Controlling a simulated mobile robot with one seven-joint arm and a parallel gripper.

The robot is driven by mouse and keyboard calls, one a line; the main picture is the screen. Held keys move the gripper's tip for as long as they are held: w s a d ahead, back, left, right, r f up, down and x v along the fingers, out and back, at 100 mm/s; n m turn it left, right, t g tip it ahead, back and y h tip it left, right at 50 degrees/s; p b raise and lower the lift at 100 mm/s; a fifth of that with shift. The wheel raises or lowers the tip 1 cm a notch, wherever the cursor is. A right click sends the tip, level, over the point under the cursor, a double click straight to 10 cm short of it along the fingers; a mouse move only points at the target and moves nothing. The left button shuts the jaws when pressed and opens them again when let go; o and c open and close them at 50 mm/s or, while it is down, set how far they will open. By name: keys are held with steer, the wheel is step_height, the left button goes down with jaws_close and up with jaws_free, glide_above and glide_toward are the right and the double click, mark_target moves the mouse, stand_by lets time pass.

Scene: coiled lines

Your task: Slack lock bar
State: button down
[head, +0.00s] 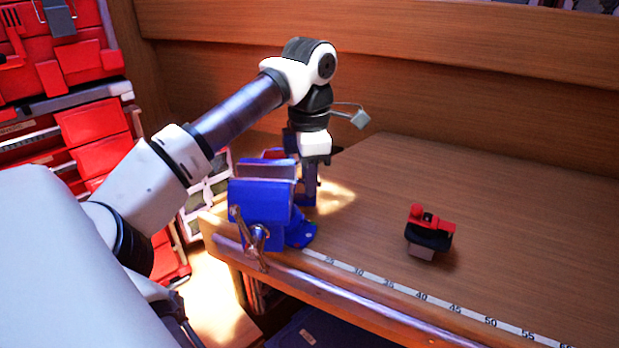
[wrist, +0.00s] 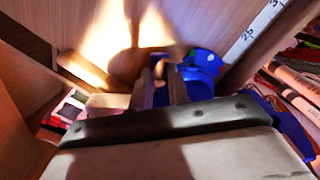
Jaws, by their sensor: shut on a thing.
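The blue bench vise (head: 260,203) is clamped at the left corner of the wooden bench. Its metal handle (head: 238,222) hangs on the near side. My gripper (wrist: 159,88) points down just beyond the vise, and in the head view its fingertips are partly hidden behind the vise jaws. In the wrist view its two dark fingers are close together beside the blue vise base (wrist: 203,62). A small pale metal piece, apparently the lock bar (wrist: 159,69), shows between the fingertips. The rest of the bar is hidden.
A red and black tool (head: 430,229) stands on the bench to the right. A ruler strip (head: 420,296) runs along the front edge. The bench (head: 510,210) is otherwise clear. Red bins (head: 95,130) stand at the left, and a wooden wall closes the back.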

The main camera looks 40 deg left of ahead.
steer(key=shift+f+n, duration=0.1)
steer(key=shift+n, duration=0.8)
steer(key=c, duration=1.4)
jaws_free()
steer(key=shift+s+d, duration=0.1)
steer(key=shift+d, duration=0.05)
step_height(320, 180, up, 14)
steer(key=p, duration=0.8)
